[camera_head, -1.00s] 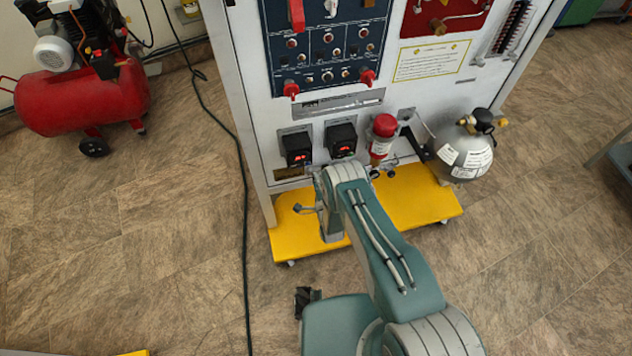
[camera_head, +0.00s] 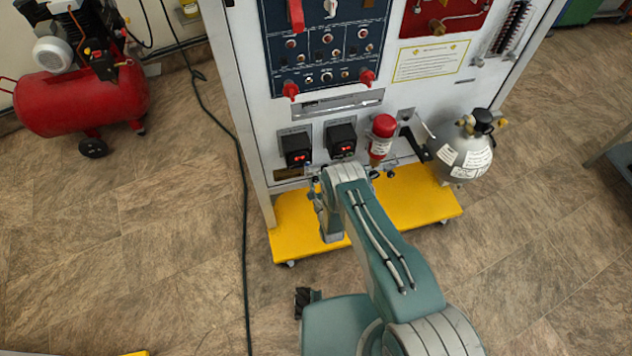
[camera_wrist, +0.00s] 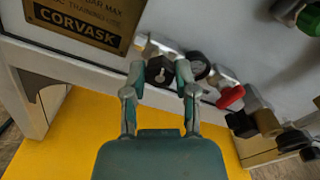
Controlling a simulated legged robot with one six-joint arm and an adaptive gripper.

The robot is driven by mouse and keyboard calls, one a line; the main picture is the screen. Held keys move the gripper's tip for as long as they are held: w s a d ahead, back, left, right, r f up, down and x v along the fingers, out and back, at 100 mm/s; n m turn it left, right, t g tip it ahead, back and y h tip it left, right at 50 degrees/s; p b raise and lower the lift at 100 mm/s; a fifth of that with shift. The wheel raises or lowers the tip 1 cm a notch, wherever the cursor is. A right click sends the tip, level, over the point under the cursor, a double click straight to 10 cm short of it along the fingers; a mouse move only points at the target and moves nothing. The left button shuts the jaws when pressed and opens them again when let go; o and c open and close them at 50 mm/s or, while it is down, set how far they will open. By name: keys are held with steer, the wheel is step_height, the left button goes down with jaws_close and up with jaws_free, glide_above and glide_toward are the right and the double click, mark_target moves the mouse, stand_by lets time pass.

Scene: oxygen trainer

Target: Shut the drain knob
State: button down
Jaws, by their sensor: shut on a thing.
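In the wrist view, a black round knob (camera_wrist: 158,70) with a light mark on its face sits on a metal fitting low on the panel. I take it for the drain knob; no label on it is readable. My gripper (camera_wrist: 160,72) has one finger on each side of this knob and is shut on it. The fingers cover parts of its sides. In the head view, my gripper (camera_head: 318,203) shows only in part at the panel's lower edge, and my arm hides the knob.
A second black knob (camera_wrist: 199,65) sits close to my right finger, and a red handle (camera_wrist: 231,97) is further right. A brass CORVASK plate (camera_wrist: 85,22) is at upper left. The yellow base (camera_head: 295,240) lies below. A grey cylinder (camera_head: 463,155) stands at right.

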steer(key=shift+s+d+f+m, duration=0.1)
steer(key=shift+s+f+m, duration=0.1)
steer(key=shift+m, duration=0.5)
steer(key=shift+s+d+f+m, duration=0.1)
steer(key=shift+f+m, duration=0.05)
steer(key=shift+m, duration=0.55)
steer(key=shift+c, duration=2)
jaws_free()
steer(key=shift+w+a+r, duration=0.1)
steer(key=shift+w, duration=0.05)
steer(key=v, duration=1.2)
